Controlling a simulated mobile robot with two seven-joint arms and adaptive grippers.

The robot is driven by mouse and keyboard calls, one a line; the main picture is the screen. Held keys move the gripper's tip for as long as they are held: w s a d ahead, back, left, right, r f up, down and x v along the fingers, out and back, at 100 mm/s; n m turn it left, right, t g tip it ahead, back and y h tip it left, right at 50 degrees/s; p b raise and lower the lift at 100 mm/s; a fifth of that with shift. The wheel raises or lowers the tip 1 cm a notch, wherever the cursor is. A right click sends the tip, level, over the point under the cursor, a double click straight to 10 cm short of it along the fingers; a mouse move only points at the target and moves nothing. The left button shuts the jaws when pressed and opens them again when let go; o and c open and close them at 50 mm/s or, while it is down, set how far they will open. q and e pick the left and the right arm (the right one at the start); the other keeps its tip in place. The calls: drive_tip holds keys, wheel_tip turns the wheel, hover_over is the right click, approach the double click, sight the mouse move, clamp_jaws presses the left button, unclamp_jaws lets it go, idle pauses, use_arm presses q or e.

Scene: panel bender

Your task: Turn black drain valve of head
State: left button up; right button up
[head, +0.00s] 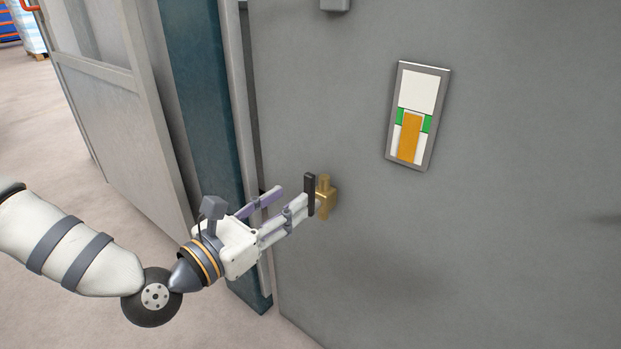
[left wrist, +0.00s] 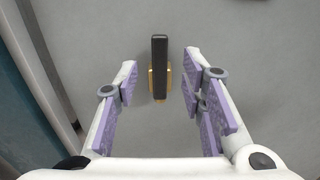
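The black drain valve handle (head: 310,194) stands upright in front of its brass valve body (head: 327,198) on the grey panel. In the left wrist view the black handle (left wrist: 160,68) appears as a vertical bar between the fingers' lines, nearer the right finger, with brass parts (left wrist: 169,79) showing at its sides. My left gripper (head: 292,197) is open, its fingertips close to the handle and on either side of its line. There are gaps on both sides in the left wrist view (left wrist: 160,88), so it is not gripping. My right gripper is not in view.
A framed level gauge (head: 418,115) with an orange bar and green marks is on the panel, up and right of the valve. A dark teal post (head: 205,120) and a grey door (head: 110,100) stand to the left. The panel around the valve is clear.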

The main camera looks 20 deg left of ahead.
sight(307, 187)
use_arm(q)
drive_tip(key=x, duration=0.7)
drive_tip(key=shift+w, duration=0.1)
drive_tip(key=shift+c, duration=0.6)
clamp_jaws()
